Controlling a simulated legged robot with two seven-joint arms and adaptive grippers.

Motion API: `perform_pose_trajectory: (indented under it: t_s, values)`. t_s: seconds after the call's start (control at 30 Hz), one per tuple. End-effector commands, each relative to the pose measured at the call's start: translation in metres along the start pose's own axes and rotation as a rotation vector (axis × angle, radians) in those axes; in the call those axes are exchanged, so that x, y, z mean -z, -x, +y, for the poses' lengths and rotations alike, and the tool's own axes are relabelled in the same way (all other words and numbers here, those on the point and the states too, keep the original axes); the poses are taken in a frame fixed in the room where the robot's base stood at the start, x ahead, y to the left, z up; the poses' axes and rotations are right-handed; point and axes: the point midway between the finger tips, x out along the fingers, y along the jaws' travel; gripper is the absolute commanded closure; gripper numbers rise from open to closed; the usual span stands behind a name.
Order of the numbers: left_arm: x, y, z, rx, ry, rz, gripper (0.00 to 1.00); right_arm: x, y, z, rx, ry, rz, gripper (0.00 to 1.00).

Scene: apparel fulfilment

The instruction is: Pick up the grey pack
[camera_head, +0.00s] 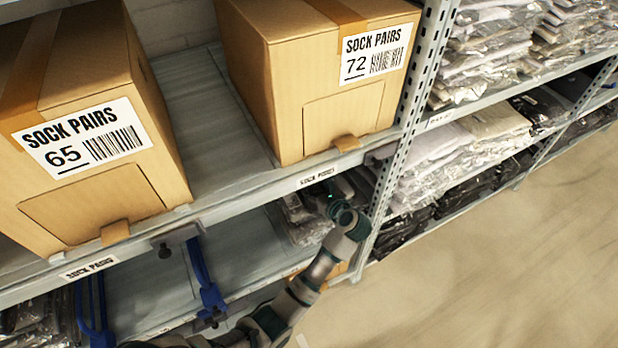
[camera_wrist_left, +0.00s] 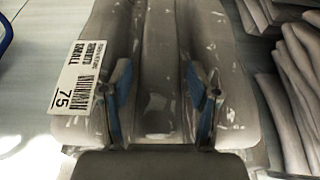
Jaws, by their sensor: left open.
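A grey pack (camera_wrist_left: 165,45) in clear shiny wrap fills the middle of the left wrist view. It has a white label (camera_wrist_left: 79,75) with a barcode and the number 75 at its left. My left gripper (camera_wrist_left: 163,105) is open, with its two blue-padded fingers over the pack's near part, one each side of its middle strip. I cannot tell whether the fingertips touch the wrap. In the head view my left arm reaches into the lower shelf, where wrapped packs (camera_head: 301,222) show partly behind it. My right gripper is not in view.
Sock-pair boxes 65 (camera_head: 90,205) and 72 (camera_head: 340,115) stand on the shelf above. A metal upright (camera_head: 408,110) is close right of my arm. More grey packs (camera_wrist_left: 290,75) lie at the right in the wrist view.

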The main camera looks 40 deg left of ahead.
Motion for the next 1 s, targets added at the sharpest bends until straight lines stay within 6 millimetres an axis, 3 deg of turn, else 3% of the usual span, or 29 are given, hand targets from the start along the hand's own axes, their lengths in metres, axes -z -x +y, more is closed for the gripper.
perform_pose_trajectory:
  t_s: [0.1,0.37,0.4,0.47,0.63,1.0]
  values:
    - [0.005,-0.017,0.001,-0.004,-0.006,0.0,0.4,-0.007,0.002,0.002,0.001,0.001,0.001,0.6]
    - [0.003,-0.02,0.0,-0.002,-0.003,0.003,0.4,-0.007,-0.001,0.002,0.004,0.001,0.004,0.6]
    - [0.003,-0.02,0.0,-0.002,-0.003,0.003,0.42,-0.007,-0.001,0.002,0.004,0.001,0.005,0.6]
    - [0.003,-0.02,0.0,-0.002,-0.003,0.004,0.57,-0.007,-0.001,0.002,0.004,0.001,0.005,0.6]
    - [0.003,-0.02,0.0,-0.002,-0.004,0.004,1.0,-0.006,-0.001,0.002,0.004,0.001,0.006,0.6]
    - [-0.001,-0.018,0.0,-0.002,-0.003,0.003,1.0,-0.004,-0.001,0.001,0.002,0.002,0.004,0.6]
